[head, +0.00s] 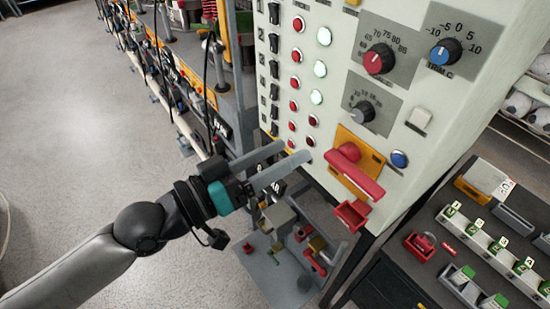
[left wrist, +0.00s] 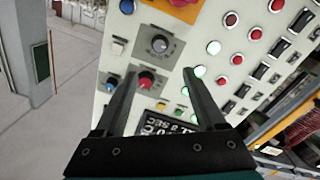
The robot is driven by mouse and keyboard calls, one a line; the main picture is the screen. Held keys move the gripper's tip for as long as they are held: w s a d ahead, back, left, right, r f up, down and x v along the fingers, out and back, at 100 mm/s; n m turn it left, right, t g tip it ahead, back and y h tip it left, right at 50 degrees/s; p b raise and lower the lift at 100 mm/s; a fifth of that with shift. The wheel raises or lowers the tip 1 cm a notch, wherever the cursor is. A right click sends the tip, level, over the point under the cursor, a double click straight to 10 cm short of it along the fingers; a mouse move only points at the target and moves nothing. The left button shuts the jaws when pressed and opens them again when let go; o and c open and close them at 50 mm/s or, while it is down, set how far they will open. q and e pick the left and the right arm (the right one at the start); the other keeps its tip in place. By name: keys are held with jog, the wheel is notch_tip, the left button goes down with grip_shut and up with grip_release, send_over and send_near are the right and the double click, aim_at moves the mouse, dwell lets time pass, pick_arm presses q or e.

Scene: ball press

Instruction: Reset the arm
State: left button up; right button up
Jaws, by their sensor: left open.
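My left arm (head: 75,268) reaches in from the lower left of the head view. My left gripper (head: 296,151) is open and empty, with its two grey fingers apart and pointing right toward the control panel (head: 330,85). In the left wrist view the open fingers (left wrist: 158,74) frame the panel's knobs and lit buttons, with nothing between them. I cannot tell the exact gap between the fingertips and the panel. My right gripper is not in view.
A red handle (head: 355,172) on a yellow plate juts from the panel beside the fingers. A small grey fixture (head: 285,220) stands below the gripper. A dark tray table (head: 440,265) is at right, machinery (head: 180,70) behind. Grey floor (head: 60,90) at left is clear.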

pick_arm(q)
jog(key=shift+s+a, duration=0.3)
jog(key=shift+a, duration=0.05)
dwell(0.3)
